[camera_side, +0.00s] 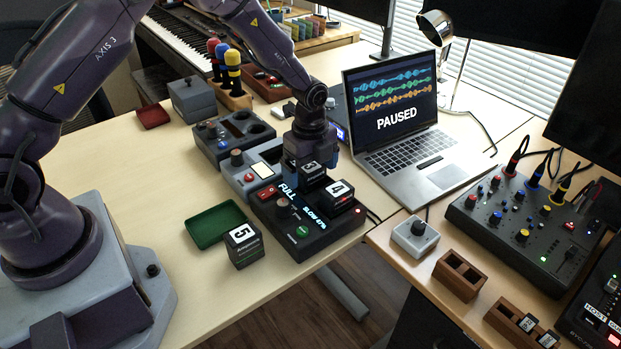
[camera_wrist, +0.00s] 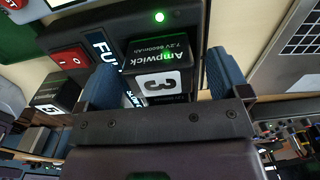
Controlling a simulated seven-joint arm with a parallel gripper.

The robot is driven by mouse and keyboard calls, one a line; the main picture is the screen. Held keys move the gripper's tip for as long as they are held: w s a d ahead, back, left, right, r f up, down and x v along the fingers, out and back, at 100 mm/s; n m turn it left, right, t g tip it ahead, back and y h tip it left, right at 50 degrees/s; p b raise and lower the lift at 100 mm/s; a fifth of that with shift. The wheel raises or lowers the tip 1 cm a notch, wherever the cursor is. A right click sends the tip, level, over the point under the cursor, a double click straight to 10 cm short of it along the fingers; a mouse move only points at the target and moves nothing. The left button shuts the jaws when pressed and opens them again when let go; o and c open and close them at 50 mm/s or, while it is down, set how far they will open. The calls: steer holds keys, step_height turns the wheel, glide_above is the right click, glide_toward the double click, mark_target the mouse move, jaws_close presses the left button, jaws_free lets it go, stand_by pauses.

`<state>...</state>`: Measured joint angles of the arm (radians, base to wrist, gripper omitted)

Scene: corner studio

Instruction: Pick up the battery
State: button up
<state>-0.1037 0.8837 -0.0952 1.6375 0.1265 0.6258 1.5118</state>
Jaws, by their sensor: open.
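Several black batteries with white number labels are in view. Battery 3 (camera_side: 311,173) sits in the black charger (camera_side: 302,243), beside the display word FULL. Battery 4 (camera_side: 341,194) sits in the charger too, by a "SLOW" percentage reading. Battery 5 (camera_side: 243,244) stands on the table left of the charger. My gripper (camera_side: 311,153) is open over battery 3. In the wrist view, battery 3 (camera_wrist: 160,70) lies between the two blue fingers of my gripper (camera_wrist: 160,60), with gaps at both sides. Battery 5 also shows at the left there (camera_wrist: 57,93).
An empty green tray (camera_side: 216,224) lies left of the charger. A grey device (camera_side: 250,167) stands close behind it. An open laptop (camera_side: 402,130) is at right, close to my gripper. A grey knob box (camera_side: 415,236) and a mixer (camera_side: 525,220) are on the right-hand desk.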

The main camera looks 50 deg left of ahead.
steer(key=c, duration=1.2)
steer(key=shift+r, duration=0.1)
steer(key=shift+r, duration=0.1)
